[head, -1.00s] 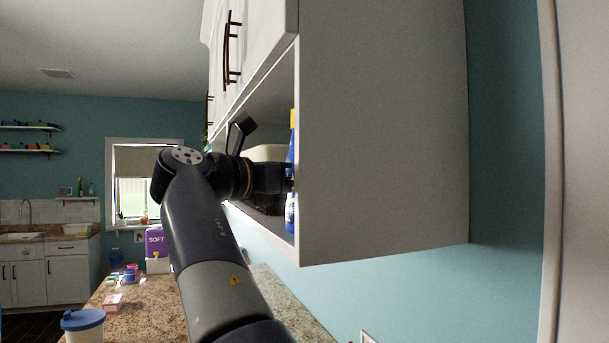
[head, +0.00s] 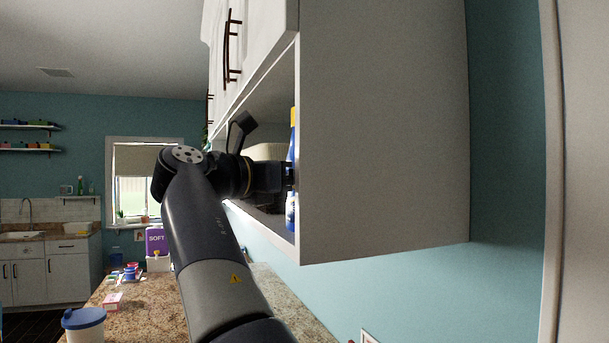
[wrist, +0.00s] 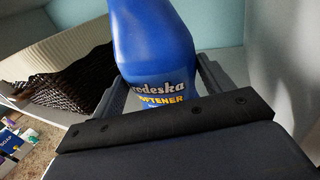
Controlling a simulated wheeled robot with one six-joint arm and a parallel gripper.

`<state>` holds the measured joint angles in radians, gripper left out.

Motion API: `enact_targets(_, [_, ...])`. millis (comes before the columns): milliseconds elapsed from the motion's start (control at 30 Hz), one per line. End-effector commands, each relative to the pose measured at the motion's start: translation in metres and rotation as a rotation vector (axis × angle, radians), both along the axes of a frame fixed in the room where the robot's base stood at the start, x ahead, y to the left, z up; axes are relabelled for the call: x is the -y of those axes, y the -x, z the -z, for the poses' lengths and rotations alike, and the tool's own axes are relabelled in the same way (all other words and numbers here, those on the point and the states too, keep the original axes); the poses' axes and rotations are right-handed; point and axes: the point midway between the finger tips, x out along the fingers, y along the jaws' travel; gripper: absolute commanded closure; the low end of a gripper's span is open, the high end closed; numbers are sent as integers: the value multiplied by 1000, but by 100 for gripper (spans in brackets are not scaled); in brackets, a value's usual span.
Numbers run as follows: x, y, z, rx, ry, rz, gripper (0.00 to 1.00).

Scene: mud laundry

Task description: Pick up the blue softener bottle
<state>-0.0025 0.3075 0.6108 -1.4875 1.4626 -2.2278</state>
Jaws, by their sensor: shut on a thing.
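The blue softener bottle (wrist: 155,50) stands in the open cabinet shelf, with a label reading "odeska" and "softener" in the wrist view. In the head view only a strip of the bottle (head: 291,212) shows, with a yellow part at its top; the cabinet side hides the rest. My gripper (wrist: 158,88) has a finger on each side of the bottle and is shut on it. In the head view my gripper (head: 287,177) reaches into the shelf opening; its fingertips are hidden. I cannot tell whether the bottle's base touches the shelf.
The white cabinet's side panel (head: 385,130) stands close at the right of my gripper. A cream woven basket (wrist: 60,50) sits beside the bottle on the shelf. Below is a granite counter (head: 150,315) with a blue-lidded tub (head: 84,325) and a purple SOFT box (head: 156,240).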

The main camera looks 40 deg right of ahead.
Motion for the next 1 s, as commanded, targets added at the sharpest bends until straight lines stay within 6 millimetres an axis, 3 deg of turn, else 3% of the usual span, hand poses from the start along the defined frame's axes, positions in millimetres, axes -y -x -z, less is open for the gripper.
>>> enact_targets(133, [0,1,-2,3,3,0,74])
enact_targets(567, [0,1,-6,2,3,0,74])
enact_targets(1000, [0,0,-32,5,3,0,74])
